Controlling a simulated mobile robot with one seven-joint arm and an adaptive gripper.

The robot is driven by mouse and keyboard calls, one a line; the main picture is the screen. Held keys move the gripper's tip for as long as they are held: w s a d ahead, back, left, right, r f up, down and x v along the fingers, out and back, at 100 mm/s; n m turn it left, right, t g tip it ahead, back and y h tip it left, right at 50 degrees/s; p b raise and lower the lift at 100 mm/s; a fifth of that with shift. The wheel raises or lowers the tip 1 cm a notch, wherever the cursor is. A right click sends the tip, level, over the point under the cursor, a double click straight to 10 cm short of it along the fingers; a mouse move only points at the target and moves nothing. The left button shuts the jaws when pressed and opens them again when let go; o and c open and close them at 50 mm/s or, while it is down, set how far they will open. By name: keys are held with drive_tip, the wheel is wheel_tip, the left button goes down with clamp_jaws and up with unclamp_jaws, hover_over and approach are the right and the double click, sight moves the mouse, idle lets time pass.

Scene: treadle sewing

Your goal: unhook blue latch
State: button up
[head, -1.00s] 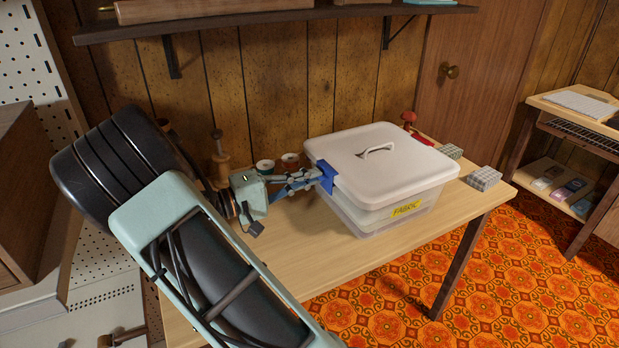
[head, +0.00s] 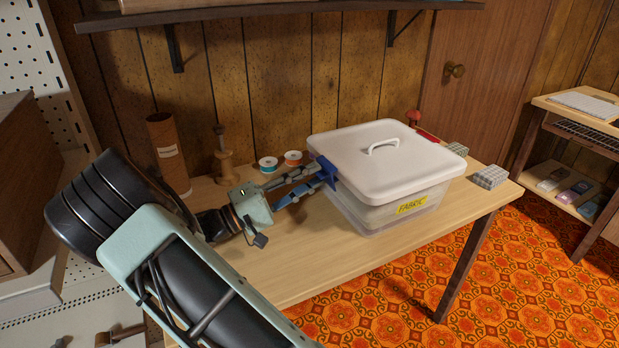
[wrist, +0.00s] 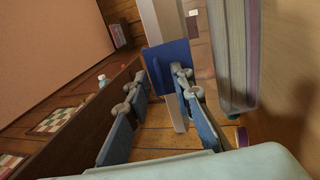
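A white-lidded clear bin (head: 385,205) with a yellow FABRIC label stands on the table. The blue latch (head: 324,168) is at the lid's left edge; in the wrist view it is a blue plate (wrist: 172,62) with a small raised tab. My gripper (head: 318,178) is at the bin's left side, its fingers reaching to the latch. In the wrist view my gripper (wrist: 160,84) has its fingers apart, with the latch just ahead of and between the tips. The right finger overlaps the plate; I cannot tell whether it touches. The latch's lower part is partly hidden by the fingers.
Thread spools (head: 268,164), a wooden spool stand (head: 223,165) and a brown tube (head: 168,155) stand behind my gripper. A red object (head: 413,117) and grey checkered blocks (head: 489,177) are around the bin's far right. The table front (head: 290,265) is clear.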

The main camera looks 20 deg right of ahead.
drive_tip(key=v, duration=0.7)
drive_tip(key=shift+a, duration=0.25)
drive_tip(key=shift+o, duration=0.5)
drive_tip(key=shift+f, duration=0.1)
